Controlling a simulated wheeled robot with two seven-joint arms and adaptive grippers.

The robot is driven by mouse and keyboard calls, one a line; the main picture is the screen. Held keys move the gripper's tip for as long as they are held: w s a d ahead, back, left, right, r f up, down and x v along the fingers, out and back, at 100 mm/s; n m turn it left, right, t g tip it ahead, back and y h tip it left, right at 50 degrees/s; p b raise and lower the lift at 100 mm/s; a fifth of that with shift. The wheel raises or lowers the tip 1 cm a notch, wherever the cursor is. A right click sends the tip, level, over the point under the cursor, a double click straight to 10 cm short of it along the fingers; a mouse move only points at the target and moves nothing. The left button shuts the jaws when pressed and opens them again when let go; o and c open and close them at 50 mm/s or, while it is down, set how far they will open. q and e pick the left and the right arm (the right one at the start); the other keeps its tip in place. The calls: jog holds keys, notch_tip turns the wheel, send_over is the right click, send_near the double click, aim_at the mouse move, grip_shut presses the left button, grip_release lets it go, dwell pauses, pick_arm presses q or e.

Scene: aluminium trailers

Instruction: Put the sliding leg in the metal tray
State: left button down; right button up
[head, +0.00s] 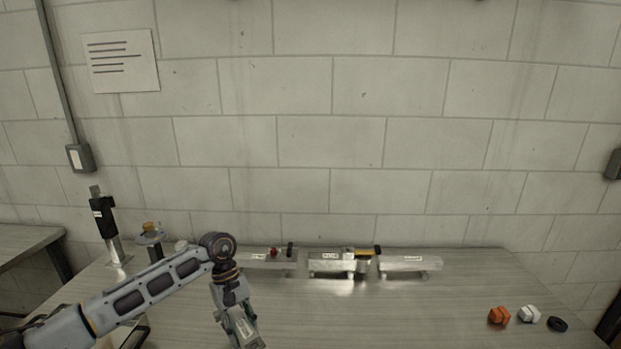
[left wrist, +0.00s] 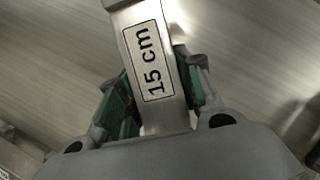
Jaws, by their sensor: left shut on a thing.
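My left gripper (head: 238,318) is shut on a grey metal bar labelled "15 cm" (left wrist: 152,50), which looks like the sliding leg. The bar sits between the green finger pads in the left wrist view. In the head view its labelled end (head: 246,329) shows low over the bench. A shiny edge of what may be the metal tray (head: 138,337) shows at the bottom left, mostly hidden by my left arm. My right gripper is not in view.
Aluminium trailers (head: 408,263) line the back of the bench. A post with a black sleeve (head: 103,216) stands at left. An orange nut (head: 498,316), a white nut (head: 529,313) and a black ring (head: 557,324) lie at right. The bench's middle front is clear.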

pick_arm(q)
jog(key=m, duration=0.1)
jog(key=a+m, duration=0.1)
jog(key=m+y, duration=0.1)
jog(key=shift+w+a+f+m+g, duration=0.2)
jog(key=shift+a+f+m+g, duration=0.05)
jog(key=shift+a+m+g, duration=0.05)
jog(key=shift+w+a+m+y, duration=0.15)
jog(key=shift+a+m+y, duration=0.4)
jog(key=shift+m, duration=0.5)
jog(key=shift+w+a+m+y, duration=0.15)
jog(key=shift+a+m+y, duration=0.2)
jog(key=shift+a+m, duration=0.55)
jog(key=shift+d, duration=0.15)
jog(key=shift+f, duration=0.1)
